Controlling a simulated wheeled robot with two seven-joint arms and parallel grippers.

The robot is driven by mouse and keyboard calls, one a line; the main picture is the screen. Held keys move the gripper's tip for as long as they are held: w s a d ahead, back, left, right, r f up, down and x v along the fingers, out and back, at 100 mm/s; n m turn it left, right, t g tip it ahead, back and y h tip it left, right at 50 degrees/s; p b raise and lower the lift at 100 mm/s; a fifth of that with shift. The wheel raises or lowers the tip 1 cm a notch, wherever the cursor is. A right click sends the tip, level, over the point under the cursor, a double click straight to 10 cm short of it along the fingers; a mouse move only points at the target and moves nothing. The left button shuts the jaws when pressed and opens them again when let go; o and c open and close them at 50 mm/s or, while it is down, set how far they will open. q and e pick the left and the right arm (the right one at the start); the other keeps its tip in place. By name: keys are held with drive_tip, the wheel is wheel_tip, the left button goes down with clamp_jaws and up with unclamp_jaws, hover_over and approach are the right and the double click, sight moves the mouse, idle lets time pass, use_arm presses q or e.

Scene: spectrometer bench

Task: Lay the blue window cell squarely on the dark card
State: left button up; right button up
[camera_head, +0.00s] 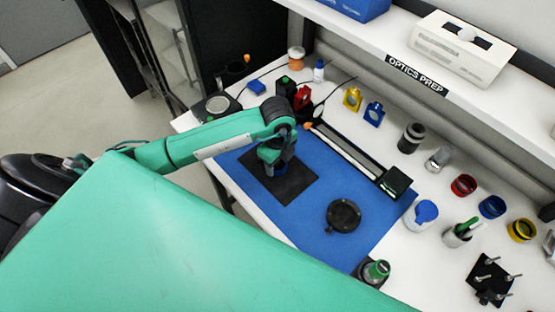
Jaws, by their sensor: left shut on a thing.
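My left arm reaches in from the left over the blue mat (300,230). My left gripper (281,168) points down over the dark card (296,191), which lies flat on the mat. The gripper is shut on the blue window cell (280,172), of which only a small dark blue part shows beneath the fingers. The cell is over the card, but I cannot tell whether it touches it or how square it is. My arm and gripper hide the card's far part. My right gripper is not in view.
A black round part (343,215) lies on the mat to the right of the card. A long rail (345,152) with a dark block (394,182) runs along the mat's far side. Yellow and blue mounts, jars and rings stand behind.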

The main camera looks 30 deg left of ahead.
sight(278, 164)
use_arm(q)
drive_tip(key=shift+f, duration=0.2)
drive_tip(key=o, duration=1)
drive_tip(key=shift+r, duration=0.1)
drive_tip(key=shift+r, duration=0.2)
drive_tip(key=shift+r+b, duration=1.35)
drive_tip(key=shift+r, duration=4.6)
